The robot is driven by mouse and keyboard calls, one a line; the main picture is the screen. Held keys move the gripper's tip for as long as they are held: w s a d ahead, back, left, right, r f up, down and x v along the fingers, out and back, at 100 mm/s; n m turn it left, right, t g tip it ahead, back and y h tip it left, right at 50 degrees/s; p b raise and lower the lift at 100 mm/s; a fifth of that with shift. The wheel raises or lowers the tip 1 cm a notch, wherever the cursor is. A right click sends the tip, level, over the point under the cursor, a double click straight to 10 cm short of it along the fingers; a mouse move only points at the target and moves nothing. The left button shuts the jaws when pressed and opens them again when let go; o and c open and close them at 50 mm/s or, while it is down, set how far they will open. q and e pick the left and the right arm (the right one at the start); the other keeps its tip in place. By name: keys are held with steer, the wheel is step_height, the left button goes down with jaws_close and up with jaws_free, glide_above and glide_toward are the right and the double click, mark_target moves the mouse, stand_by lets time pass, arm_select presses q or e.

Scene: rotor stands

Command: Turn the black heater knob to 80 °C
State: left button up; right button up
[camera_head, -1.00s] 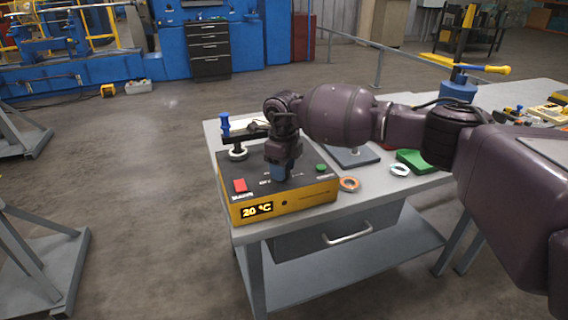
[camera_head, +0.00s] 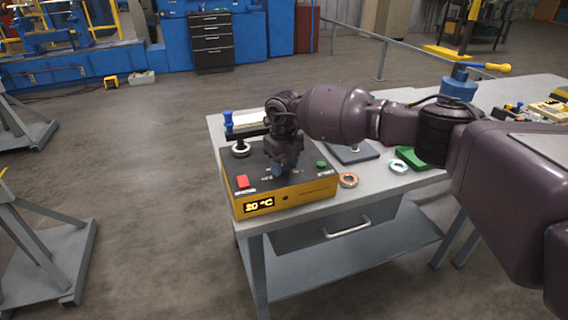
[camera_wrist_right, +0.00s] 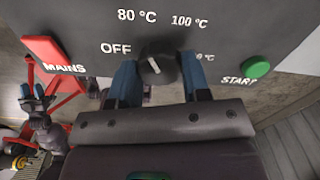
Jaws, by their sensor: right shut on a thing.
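The heater (camera_head: 290,195) is a yellow box with a dark top panel on the table; its display (camera_head: 258,205) reads 20 °C. In the right wrist view the black knob (camera_wrist_right: 158,66) sits between the blue fingers of my right gripper (camera_wrist_right: 158,80), which is shut on it. The knob's white line tilts up and left; OFF is left of it, 80 °C (camera_wrist_right: 137,15) and 100 °C above, and another label is partly hidden. In the head view my right gripper (camera_head: 283,167) hides the knob. What looks like my left gripper (camera_wrist_right: 38,95) shows small at the wrist view's left edge.
A red MAINS button (camera_wrist_right: 54,54) and a green START button (camera_wrist_right: 256,67) flank the knob. A blue-handled black stand (camera_head: 240,140) is behind the heater. An orange ring (camera_head: 348,180) and a white ring (camera_head: 397,166) lie to its right.

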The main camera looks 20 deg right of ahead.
mark_target(284, 166)
steer(key=shift+r, duration=0.1)
steer(key=o, duration=0.9)
step_height(284, 166, up, 11)
steer(key=shift+f, duration=0.1)
stand_by(0.4)
